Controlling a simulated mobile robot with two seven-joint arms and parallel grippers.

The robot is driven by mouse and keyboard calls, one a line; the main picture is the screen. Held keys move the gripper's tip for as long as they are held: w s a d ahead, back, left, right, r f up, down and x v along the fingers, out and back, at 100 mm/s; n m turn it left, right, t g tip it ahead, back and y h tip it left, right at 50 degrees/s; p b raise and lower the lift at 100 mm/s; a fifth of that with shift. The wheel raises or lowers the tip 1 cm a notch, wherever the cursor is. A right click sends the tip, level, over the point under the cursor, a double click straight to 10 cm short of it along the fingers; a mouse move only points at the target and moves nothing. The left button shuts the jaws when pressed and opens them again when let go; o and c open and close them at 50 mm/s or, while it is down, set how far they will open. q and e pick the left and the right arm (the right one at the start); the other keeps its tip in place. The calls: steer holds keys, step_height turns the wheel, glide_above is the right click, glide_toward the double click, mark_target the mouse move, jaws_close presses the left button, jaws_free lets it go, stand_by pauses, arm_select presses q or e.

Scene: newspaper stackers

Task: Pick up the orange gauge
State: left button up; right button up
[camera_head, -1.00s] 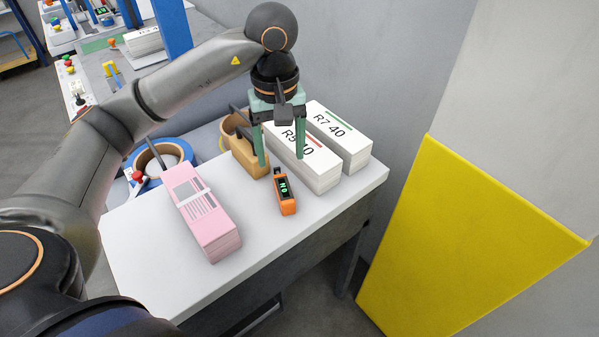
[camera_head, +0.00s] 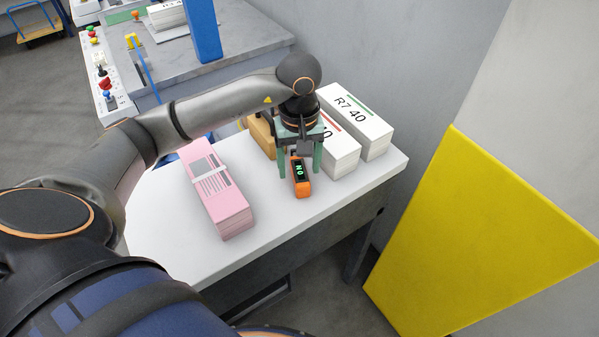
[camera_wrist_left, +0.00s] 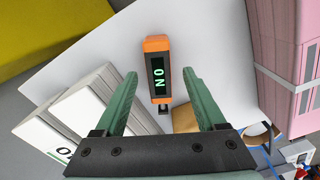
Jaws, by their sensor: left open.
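The orange gauge (camera_head: 301,184) lies on the white table, its dark display facing up with green characters. In the left wrist view the gauge (camera_wrist_left: 156,44) lies beyond and between the fingertips, its dark end pointing back toward the gripper. My left gripper (camera_head: 299,172) points down over the gauge, with one green finger on either side of it. Its two fingers are spread apart in the left wrist view (camera_wrist_left: 158,84), with nothing held. I cannot tell the exact height of the fingertips above the table. My right gripper is not in view.
The white table (camera_head: 270,220) has a pink banded stack (camera_head: 215,188) at left. White stacks (camera_head: 362,125) marked "R7 40" and another (camera_head: 343,158) stand close at right. A tan block (camera_head: 262,135) is behind the gripper. A yellow panel (camera_head: 480,230) stands at right.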

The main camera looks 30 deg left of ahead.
arm_select(q)
steer(key=shift+f, duration=0.9)
steer(key=shift+c, duration=0.2)
jaws_close()
